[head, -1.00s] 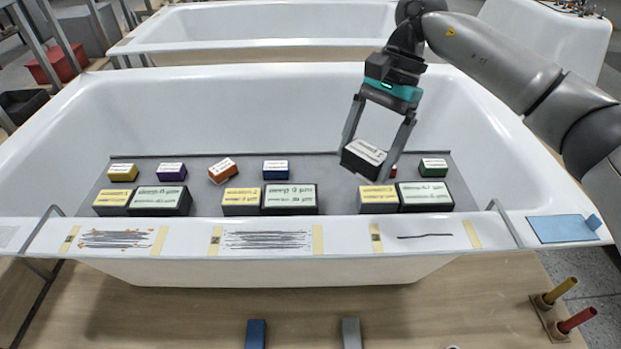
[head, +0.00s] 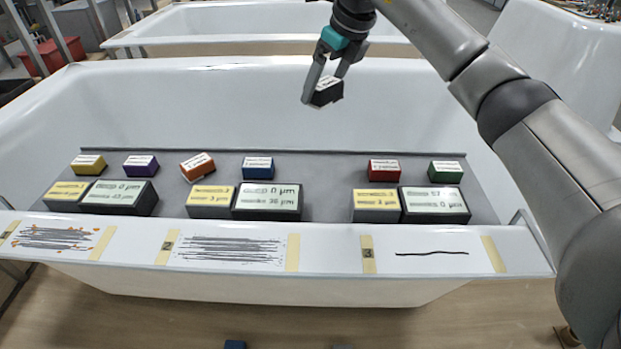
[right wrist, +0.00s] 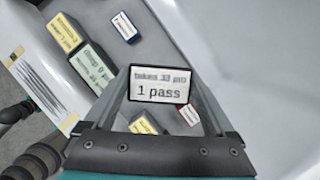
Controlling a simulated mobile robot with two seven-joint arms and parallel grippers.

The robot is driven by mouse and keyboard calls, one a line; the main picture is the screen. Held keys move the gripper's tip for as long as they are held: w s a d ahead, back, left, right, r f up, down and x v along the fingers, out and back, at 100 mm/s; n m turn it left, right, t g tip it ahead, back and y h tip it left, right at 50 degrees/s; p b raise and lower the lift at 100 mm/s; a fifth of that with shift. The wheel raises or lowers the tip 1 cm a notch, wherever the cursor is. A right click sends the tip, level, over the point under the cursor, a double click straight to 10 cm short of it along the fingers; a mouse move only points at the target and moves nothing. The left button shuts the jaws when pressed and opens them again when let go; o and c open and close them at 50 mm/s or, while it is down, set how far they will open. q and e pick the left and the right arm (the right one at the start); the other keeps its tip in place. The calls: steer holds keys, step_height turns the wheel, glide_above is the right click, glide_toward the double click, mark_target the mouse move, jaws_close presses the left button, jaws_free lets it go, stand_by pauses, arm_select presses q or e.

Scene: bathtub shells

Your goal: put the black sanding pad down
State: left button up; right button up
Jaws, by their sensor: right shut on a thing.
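The black sanding pad (head: 327,92) has a white label on top and is held in the air above the grey mat, toward the tub's far wall. My right gripper (head: 325,88) is shut on it. In the right wrist view the pad (right wrist: 161,84) sits between the fingers, its label reading "1 pass" on the lower line. The grey mat (head: 325,190) lies in the white tub.
A row of small pads stands on the mat: yellow (head: 89,164), purple (head: 140,166), orange (head: 198,166), blue (head: 258,167), red (head: 384,169) and green (head: 445,171). Larger labelled blocks stand in front. Bare mat shows between the blue and red pads. The front rim (head: 330,250) bears scratch marks.

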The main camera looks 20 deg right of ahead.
steer(key=shift+w+d+f, duration=0.1)
steer(key=shift+w+f, duration=0.05)
steer(key=shift+w, duration=0.15)
steer(key=shift+w+f+m, duration=0.1)
steer(key=shift+f+m, duration=0.1)
steer(key=shift+m, duration=0.1)
step_height(320, 180, down, 15)
steer(key=b, duration=0.6)
steer(key=shift+f, duration=0.5)
steer(key=shift+f+b, duration=0.85)
steer(key=shift+f, duration=0.7)
arm_select(q)
steer(key=w+r+t, duration=0.1)
steer(key=w+r, duration=0.1)
steer(key=r, duration=0.5)
steer(key=w+d+r+t, duration=0.1)
steer(key=w+r, duration=0.1)
steer(key=r, duration=0.6)
steer(key=shift+w+r, duration=0.15)
steer(key=shift+r, duration=0.05)
arm_select(e)
steer(key=shift+f, duration=0.2)
arm_select(q)
steer(key=shift+d, duration=0.1)
